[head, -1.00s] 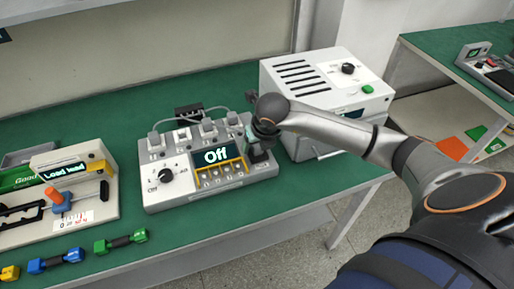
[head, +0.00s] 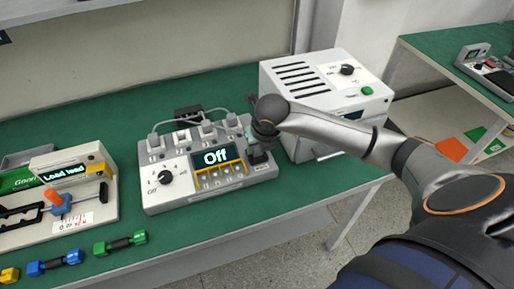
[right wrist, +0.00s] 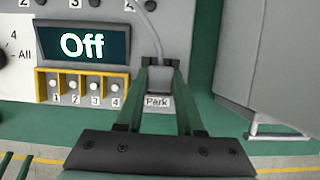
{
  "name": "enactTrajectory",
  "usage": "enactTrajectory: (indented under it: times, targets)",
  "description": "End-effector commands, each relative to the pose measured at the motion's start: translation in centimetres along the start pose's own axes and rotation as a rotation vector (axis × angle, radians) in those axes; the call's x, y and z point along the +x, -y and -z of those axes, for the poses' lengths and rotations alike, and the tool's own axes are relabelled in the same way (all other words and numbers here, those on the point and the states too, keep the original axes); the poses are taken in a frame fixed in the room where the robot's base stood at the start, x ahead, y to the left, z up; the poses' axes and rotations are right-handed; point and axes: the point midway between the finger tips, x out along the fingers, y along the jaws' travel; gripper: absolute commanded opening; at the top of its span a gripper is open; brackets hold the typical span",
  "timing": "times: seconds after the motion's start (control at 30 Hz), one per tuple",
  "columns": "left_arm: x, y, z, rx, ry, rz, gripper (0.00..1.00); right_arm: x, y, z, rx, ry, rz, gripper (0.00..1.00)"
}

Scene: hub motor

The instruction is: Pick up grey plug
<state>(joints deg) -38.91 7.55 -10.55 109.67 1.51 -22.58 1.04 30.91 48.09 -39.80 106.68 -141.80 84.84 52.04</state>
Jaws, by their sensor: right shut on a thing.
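The grey plug (right wrist: 160,78) shows in the right wrist view, with a grey cable running up from it. It stands just above the "Park" label at the lower right of the control box (head: 215,197). My right gripper (right wrist: 161,72) is shut on it, with one dark green finger on each side. In the head view my right gripper (head: 256,148) is over the right end of the box, and the plug is mostly hidden there. I cannot tell whether the plug is still seated. My left gripper is not in view.
The control box display reads "Off". Several other plugs with cables (head: 182,138) line its back edge. A white vented unit (head: 300,75) stands close on the right. A load unit (head: 70,215) and dumbbell-shaped pieces (head: 120,243) are at left. Green table (head: 185,230) is clear in front.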

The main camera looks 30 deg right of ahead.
Motion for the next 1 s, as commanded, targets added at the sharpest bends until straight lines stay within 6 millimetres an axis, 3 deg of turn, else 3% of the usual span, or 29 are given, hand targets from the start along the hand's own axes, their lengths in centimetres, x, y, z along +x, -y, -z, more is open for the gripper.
enactTrajectory:
  times: [0.17,0.37,0.47,0.6,0.87,1.0]
  targets:
    - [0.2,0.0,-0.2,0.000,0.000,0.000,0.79,-0.7,0.0,-0.3,0.000,0.003,-0.001,0.00]
    - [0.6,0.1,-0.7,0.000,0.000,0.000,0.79,-3.3,0.0,-1.2,0.000,0.005,-0.002,0.00]
    - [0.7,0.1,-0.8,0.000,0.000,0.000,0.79,-5.7,0.1,-0.3,-0.004,0.006,-0.001,0.00]
    - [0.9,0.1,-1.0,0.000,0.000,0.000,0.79,-10.4,0.3,1.1,-0.005,0.011,-0.001,0.00]
    - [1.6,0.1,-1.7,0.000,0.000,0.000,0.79,-15.5,0.8,6.2,-0.004,0.005,0.001,0.00]
    - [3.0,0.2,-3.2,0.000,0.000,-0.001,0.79,-16.0,0.7,7.1,0.002,0.005,-0.005,0.00]
